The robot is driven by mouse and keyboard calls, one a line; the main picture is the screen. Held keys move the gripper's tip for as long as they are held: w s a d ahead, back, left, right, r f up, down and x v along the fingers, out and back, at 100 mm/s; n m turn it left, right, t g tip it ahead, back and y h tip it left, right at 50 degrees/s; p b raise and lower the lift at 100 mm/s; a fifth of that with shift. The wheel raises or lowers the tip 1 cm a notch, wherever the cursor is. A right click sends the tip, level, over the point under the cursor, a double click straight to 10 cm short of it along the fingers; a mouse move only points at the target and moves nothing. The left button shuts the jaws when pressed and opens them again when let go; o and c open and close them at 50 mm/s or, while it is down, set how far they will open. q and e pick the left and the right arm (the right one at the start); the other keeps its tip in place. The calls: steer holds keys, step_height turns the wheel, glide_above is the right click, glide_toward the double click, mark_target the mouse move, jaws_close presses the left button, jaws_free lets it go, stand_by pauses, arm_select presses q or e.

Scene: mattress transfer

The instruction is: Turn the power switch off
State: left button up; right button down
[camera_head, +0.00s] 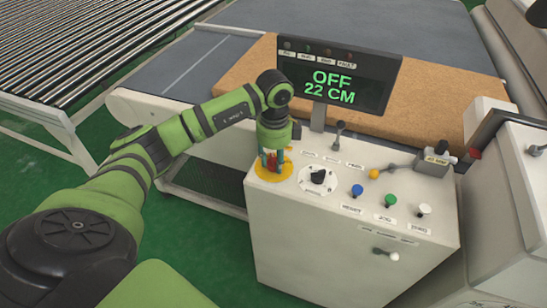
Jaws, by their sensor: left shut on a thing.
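The control box (350,230) is a white cabinet with a sloped panel. At the panel's left corner is a yellow disc (268,176) with a red switch handle (272,164), which looks like the power switch. My left gripper (272,160) reaches down from above and is shut on the red handle, covering most of it. The exact angle of the handle is hidden by the fingers. The display (338,78) above the panel reads "OFF" and "22 CM" in green. My right gripper is not in view.
Beside the disc is a black knob (318,177) on a white dial. Blue (357,190), green (391,200) and white (424,210) buttons and several levers share the panel. A brown mattress (440,115) lies behind the display. A roller conveyor (80,45) is at upper left.

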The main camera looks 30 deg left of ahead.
mark_target(276, 159)
arm_select(q)
steer(key=shift+s+d+f+n, duration=0.15)
steer(key=shift+d+f+n, duration=0.1)
steer(key=shift+d+n, duration=0.05)
stand_by(0.4)
steer(key=o, duration=1.1)
steer(key=shift+o, duration=0.2)
steer(key=shift+r, duration=0.15)
step_height(276, 159, up, 12)
